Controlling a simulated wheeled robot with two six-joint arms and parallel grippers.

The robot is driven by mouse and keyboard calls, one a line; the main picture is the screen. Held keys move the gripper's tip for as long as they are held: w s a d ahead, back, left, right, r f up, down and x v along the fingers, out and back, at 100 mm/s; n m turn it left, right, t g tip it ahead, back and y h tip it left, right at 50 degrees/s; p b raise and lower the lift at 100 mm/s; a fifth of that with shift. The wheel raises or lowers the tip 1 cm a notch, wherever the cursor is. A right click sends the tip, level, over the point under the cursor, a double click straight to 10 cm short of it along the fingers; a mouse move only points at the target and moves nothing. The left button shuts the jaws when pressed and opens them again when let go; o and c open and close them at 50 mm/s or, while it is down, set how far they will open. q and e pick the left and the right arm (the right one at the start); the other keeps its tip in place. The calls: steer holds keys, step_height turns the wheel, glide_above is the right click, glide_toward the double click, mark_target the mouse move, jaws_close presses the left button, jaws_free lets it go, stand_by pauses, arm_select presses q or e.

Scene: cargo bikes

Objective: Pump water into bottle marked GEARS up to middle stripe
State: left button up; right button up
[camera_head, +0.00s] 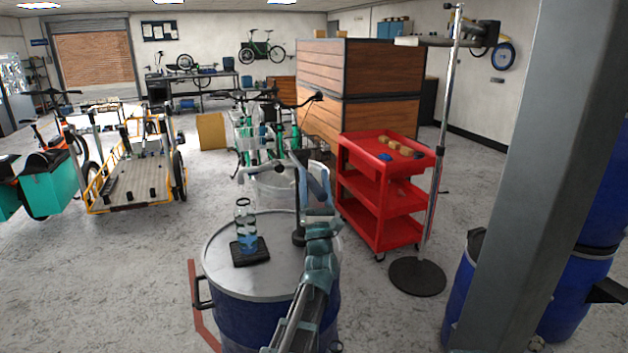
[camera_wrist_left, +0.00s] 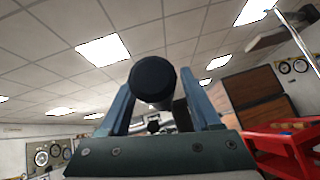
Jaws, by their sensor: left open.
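A clear bottle (camera_head: 246,224) stands upright on a black pad (camera_head: 250,252) on the grey lid of a blue drum (camera_head: 275,305). Bluish liquid shows in its lower part, below dark bands; no lettering is readable. A hand pump (camera_head: 299,222) rises from the lid right of the bottle, its spout (camera_head: 256,168) arching left above the bottle. My left gripper (camera_head: 315,187) is at the pump's upper part, right of the bottle. In the left wrist view its open fingers stand either side of a round dark handle end (camera_wrist_left: 153,80); contact cannot be told. My right gripper is out of view.
A red cart (camera_head: 388,190) with small blocks on top stands behind right. A metal stand (camera_head: 431,180) with a round base and a grey post (camera_head: 540,170) are at the right. Cargo bikes stand left and behind.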

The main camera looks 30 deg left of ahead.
arm_select(q)
steer(key=b+v, duration=0.9)
steer(key=v, duration=0.4)
steer(key=shift+s+d+f, duration=0.1)
